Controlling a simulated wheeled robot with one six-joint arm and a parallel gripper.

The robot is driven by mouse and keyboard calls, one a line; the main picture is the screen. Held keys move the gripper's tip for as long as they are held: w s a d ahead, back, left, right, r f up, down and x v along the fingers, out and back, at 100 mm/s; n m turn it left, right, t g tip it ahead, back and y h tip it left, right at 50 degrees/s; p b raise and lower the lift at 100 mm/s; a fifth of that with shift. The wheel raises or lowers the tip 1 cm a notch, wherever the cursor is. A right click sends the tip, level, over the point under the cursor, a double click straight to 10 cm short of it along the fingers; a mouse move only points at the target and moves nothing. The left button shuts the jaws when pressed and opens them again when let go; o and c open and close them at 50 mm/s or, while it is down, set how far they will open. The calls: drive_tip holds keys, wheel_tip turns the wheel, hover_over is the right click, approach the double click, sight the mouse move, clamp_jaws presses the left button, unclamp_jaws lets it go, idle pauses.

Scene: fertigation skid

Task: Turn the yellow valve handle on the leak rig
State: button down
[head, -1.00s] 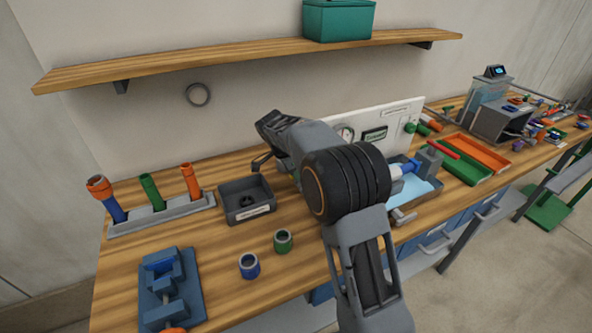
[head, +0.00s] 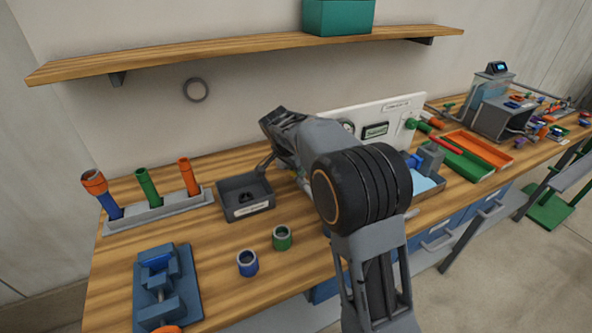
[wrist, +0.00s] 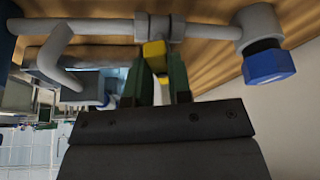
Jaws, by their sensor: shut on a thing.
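In the wrist view the yellow valve handle (wrist: 154,54) sticks out from a grey collar on the leak rig's grey pipe (wrist: 98,27). My gripper (wrist: 156,72) has its two dark green fingers on either side of the handle, shut on it. A blue cap (wrist: 268,66) sits on the pipe's fitting at the right. In the head view a white panel (head: 398,104) with a gauge and a small green display stands behind my arm. My arm hides the handle and the fingers there.
A dark open tray (head: 232,211) stands left of my arm. Green (head: 282,238) and blue (head: 247,263) rings lie on the bench in front. A blue vise-like fixture (head: 165,285) is at the front left. A wooden shelf (head: 200,57) hangs above.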

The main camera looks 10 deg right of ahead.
drive_tip(key=n, duration=0.2)
drive_tip(key=b, duration=0.1)
drive_tip(key=shift+s+d+n+t+y, duration=0.2)
drive_tip(key=shift+s+n+t+y, duration=0.1)
drive_tip(key=shift+n+t, duration=0.1)
drive_tip(key=n, duration=0.1)
drive_tip(key=n+y, duration=0.1)
drive_tip(key=n, duration=0.1)
drive_tip(key=shift+s+d+n+t, duration=0.1)
drive_tip(key=shift+d+n+t, duration=0.1)
drive_tip(key=shift+n+t, duration=0.15)
drive_tip(key=n, duration=0.1)
drive_tip(key=n+y, duration=0.1)
drive_tip(key=n, duration=0.1)
drive_tip(key=shift+s+d+r+n+t+y, duration=0.1)
drive_tip(key=shift+d+n+t+y, duration=0.15)
drive_tip(key=shift+d+t+y, duration=0.1)
drive_tip(key=shift+d+n+y+p, duration=0.15)
drive_tip(key=shift+n+y+p, duration=0.2)
drive_tip(key=shift+n, duration=0.65)
drive_tip(key=shift+d+n+y+p, duration=0.1)
drive_tip(key=shift+n+y, duration=0.3)
drive_tip(key=shift+n, duration=0.6)
drive_tip(key=c, duration=1)
unclamp_jaws()
drive_tip(key=shift+c, duration=0.2)
drive_tip(key=v, duration=1.3)
drive_tip(key=shift+r+p, duration=0.35)
drive_tip(key=shift+r, duration=0.05)
